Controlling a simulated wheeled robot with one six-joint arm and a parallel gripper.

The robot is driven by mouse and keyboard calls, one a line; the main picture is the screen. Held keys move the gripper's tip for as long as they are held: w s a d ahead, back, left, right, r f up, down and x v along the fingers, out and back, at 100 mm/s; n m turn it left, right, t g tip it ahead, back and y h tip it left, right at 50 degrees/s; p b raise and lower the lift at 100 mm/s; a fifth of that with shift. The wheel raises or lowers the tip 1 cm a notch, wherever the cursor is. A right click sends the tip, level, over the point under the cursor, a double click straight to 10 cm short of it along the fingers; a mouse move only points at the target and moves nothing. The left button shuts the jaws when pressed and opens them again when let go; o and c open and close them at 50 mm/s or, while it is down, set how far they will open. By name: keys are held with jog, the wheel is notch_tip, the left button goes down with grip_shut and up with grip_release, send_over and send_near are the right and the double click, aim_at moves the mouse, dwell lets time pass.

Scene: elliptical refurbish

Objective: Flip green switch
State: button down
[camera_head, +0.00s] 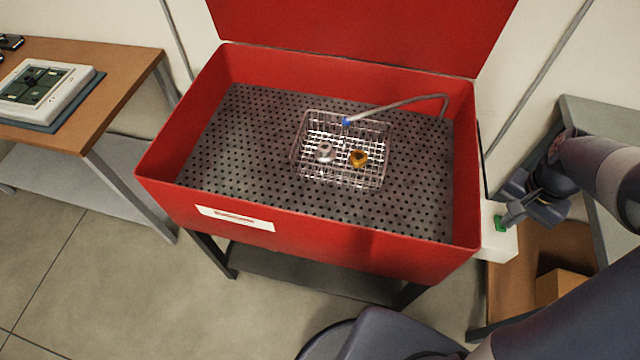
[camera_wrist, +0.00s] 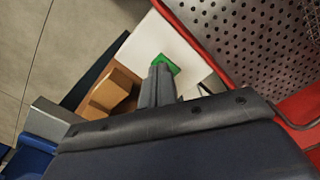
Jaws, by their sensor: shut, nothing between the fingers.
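The green switch (camera_head: 500,224) sits on a white box (camera_head: 497,246) fixed to the right side of the red basin. My gripper (camera_head: 508,219) is shut and empty, with its fingertips right at the switch. In the wrist view the green switch (camera_wrist: 166,64) shows just beyond the tips of the closed fingers (camera_wrist: 160,70), which hide part of it. I cannot tell whether the tips touch the switch, or which way the switch is set.
The red basin (camera_head: 300,252) holds a wire basket (camera_head: 340,178) with a silver part (camera_head: 325,152) and a gold part (camera_head: 358,158). A hose (camera_head: 400,103) arches over the basket. A wooden table (camera_head: 120,60) stands left. A cardboard box (camera_head: 562,287) is at lower right.

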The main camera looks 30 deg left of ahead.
jog(key=shift+f+b, duration=0.75)
jog(key=shift+f, duration=0.2)
dwell(0.5)
jog(key=shift+r, duration=0.1)
jog(key=shift+r+p, duration=2.9)
jog(key=shift+r, duration=0.6)
jog(key=shift+f, duration=0.15)
notch_tip(320, 180, down, 7)
jog(key=b, duration=0.6)
